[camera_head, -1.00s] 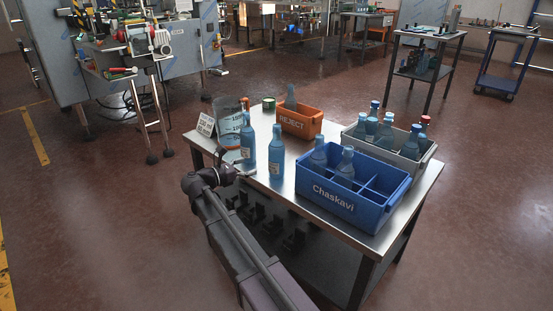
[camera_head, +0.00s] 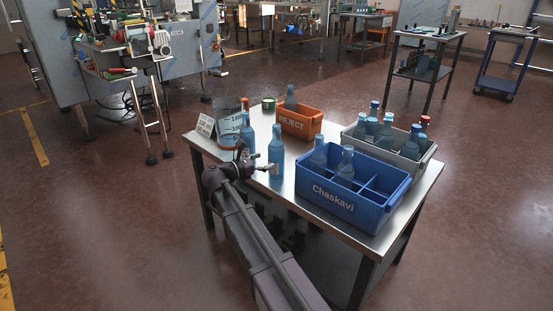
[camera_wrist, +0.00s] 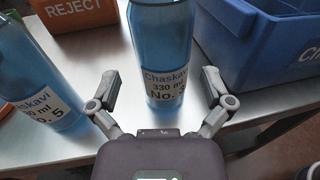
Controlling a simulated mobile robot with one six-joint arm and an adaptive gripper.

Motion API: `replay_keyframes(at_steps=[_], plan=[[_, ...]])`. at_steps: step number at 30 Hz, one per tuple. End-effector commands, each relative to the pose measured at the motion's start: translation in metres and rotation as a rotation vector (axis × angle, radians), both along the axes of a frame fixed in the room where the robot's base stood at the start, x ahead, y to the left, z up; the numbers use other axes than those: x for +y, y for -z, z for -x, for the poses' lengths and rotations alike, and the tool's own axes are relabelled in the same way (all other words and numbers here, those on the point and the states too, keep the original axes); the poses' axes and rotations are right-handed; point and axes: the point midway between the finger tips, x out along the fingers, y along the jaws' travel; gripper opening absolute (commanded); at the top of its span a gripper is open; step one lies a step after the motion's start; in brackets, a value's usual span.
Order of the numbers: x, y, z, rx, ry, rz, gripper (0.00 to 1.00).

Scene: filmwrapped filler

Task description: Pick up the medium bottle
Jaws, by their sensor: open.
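A blue bottle (camera_head: 276,152) stands upright on the table in front of the crates. In the wrist view this bottle (camera_wrist: 166,45) is centred, with a white label reading "Chaskavi 330 ml"; its number is partly cut off. A second blue bottle (camera_head: 247,136) stands to its left; in the wrist view that bottle (camera_wrist: 36,70) carries "No. 5". I cannot tell from the frames which is the medium one. My gripper (camera_wrist: 162,78) is open, with one finger on each side of the centred bottle and visible gaps to it. In the head view my gripper (camera_head: 262,168) is beside that bottle's lower part.
A blue Chaskavi crate (camera_head: 335,202) with bottles stands right, a grey crate (camera_head: 420,170) with several bottles behind it. An orange REJECT bin (camera_head: 292,123) holds one bottle. A clear measuring container (camera_head: 226,125) and a sign (camera_head: 205,125) stand at the table's left.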

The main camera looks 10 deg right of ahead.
Motion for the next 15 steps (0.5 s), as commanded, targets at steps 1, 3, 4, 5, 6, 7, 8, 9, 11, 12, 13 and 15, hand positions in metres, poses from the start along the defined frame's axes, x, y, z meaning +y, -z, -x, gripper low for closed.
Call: replay_keyframes(at_steps=[1,3,4,5,6,7,8,9,11,12,13,15], plan=[[-0.003,0.001,-0.001,0.000,0.001,0.000,1.00],[-0.009,0.001,-0.003,0.000,0.000,0.000,1.00],[-0.012,0.001,-0.004,0.000,0.001,0.000,1.00],[-0.015,0.002,-0.005,0.000,0.001,0.000,1.00],[-0.020,0.002,-0.007,0.000,0.002,0.000,1.00],[-0.024,0.002,-0.008,0.000,0.002,0.000,1.00],[-0.027,0.003,-0.009,0.000,0.002,0.000,1.00],[-0.031,0.003,-0.011,0.000,0.001,0.000,1.00],[-0.036,0.003,-0.014,0.000,0.001,0.000,1.00],[-0.040,0.003,-0.015,0.000,0.002,0.000,1.00],[-0.042,0.003,-0.016,0.000,0.002,0.000,1.00],[-0.044,0.003,-0.018,0.000,0.000,0.000,1.00]])
